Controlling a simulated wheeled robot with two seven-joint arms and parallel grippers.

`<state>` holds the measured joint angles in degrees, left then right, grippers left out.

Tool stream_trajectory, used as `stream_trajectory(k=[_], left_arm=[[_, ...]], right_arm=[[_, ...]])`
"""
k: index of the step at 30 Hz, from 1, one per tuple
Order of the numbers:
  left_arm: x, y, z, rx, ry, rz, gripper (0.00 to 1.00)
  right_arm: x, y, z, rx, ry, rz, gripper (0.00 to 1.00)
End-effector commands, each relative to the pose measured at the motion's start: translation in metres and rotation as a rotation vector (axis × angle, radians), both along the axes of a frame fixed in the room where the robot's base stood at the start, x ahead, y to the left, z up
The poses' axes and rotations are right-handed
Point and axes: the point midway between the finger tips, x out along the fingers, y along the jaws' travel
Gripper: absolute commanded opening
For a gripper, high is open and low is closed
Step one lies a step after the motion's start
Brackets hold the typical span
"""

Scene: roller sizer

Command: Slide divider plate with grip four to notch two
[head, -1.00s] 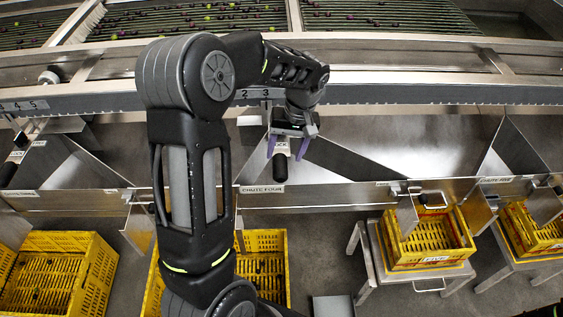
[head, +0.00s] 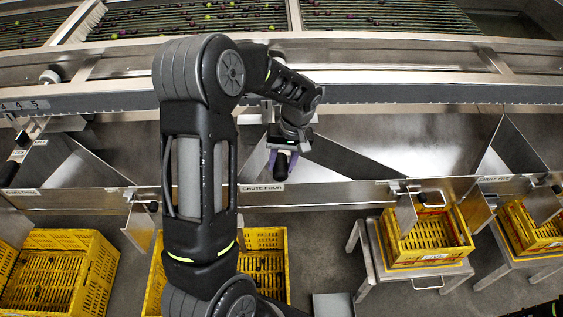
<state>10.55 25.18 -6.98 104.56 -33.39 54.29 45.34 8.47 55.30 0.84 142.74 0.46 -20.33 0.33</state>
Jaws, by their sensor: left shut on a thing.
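My left gripper (head: 281,162) is shut on a black cylindrical grip (head: 281,170), with one purple finger on each side of it. The grip sits above the metal front ledge, just above the label CHUTE FOUR (head: 262,188). The divider plate that it belongs to is mostly hidden by my gripper and wrist. The notched grey rail (head: 420,93) runs behind. The notch numbers near my left arm are hidden by it. My right gripper is not recognisable in view.
Slanted metal chute walls (head: 345,152) stand right of the gripper. Another black grip (head: 9,172) is at the far left. Yellow crates (head: 425,238) stand below the chutes, some on metal stands. Rollers with small fruit (head: 385,15) run along the back.

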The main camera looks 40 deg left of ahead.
Motion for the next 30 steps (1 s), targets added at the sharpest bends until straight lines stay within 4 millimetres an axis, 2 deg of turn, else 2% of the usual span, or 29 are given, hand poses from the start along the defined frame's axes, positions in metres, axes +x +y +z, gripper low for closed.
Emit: stream_trajectory(k=[2, 12, 26, 30], left_arm=[[0.0001, 0.0, 0.0002, 0.0, 0.0, 0.0, 0.27], [0.0002, -0.0001, 0.0003, 0.0, 0.0, 0.0, 0.0], [0.0001, 0.0001, 0.0004, 0.001, -0.001, 0.0, 0.0], [-0.0066, 0.0093, -0.0007, 0.002, -0.002, 0.002, 0.0]], right_arm=[[0.0, 0.0, 0.0001, 0.0, 0.0, 0.0, 0.0], [0.0001, -0.0001, 0.0001, 0.0, 0.0, 0.0, 0.0], [0.0001, 0.0, 0.0, 0.0, 0.0, 0.0, 0.0], [0.0005, 0.0002, -0.0044, 0.001, -0.001, 0.001, 0.0]])
